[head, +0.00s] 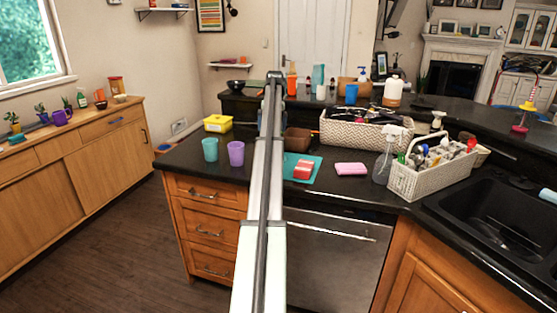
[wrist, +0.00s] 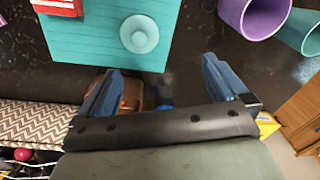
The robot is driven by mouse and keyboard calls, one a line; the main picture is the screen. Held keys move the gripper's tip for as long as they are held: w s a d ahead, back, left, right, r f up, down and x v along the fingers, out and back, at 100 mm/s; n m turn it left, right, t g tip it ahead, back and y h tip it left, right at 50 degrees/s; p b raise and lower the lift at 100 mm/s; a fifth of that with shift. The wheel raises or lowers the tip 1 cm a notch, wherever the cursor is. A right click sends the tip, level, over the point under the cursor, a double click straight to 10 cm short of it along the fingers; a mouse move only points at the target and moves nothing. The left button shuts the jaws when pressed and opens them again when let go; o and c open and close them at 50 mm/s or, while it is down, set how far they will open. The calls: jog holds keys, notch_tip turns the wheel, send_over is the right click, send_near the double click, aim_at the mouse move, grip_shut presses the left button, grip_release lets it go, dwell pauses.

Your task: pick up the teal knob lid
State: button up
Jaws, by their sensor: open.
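The teal knob lid (wrist: 139,34) is a small round disc with a raised centre knob, lying on a teal board (wrist: 85,45) in the wrist view. I cannot make it out in the head view, where my arm crosses that spot. The board shows there on the dark counter (head: 315,162). My gripper (wrist: 165,75) is open, with blue fingers spread wide and nothing between them. The lid is beyond the fingertips, near the top of the wrist view, and apart from them. My gripper's fingers do not show in the head view.
A red and white item (head: 303,170) lies on the board. A purple cup (head: 236,153) and a teal cup (head: 210,149) stand left of it. A brown container (head: 298,140) stands behind, near a woven basket (head: 365,133). A pink sponge (head: 351,169) and spray bottle (head: 384,163) are right.

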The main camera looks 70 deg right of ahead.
jog(key=shift+m+g, duration=0.4)
jog(key=shift+m, duration=0.2)
jog(key=s+f, duration=0.1)
jog(key=f, duration=0.3)
jog(key=d+f, duration=0.1)
jog(key=f, duration=0.4)
jog(key=s+f, duration=0.1)
jog(key=f, duration=0.3)
jog(key=shift+s+d+f, duration=0.2)
jog(key=shift+s+f, duration=0.15)
jog(key=shift+f, duration=0.05)
jog(key=c, duration=0.9)
jog(key=shift+r, duration=0.15)
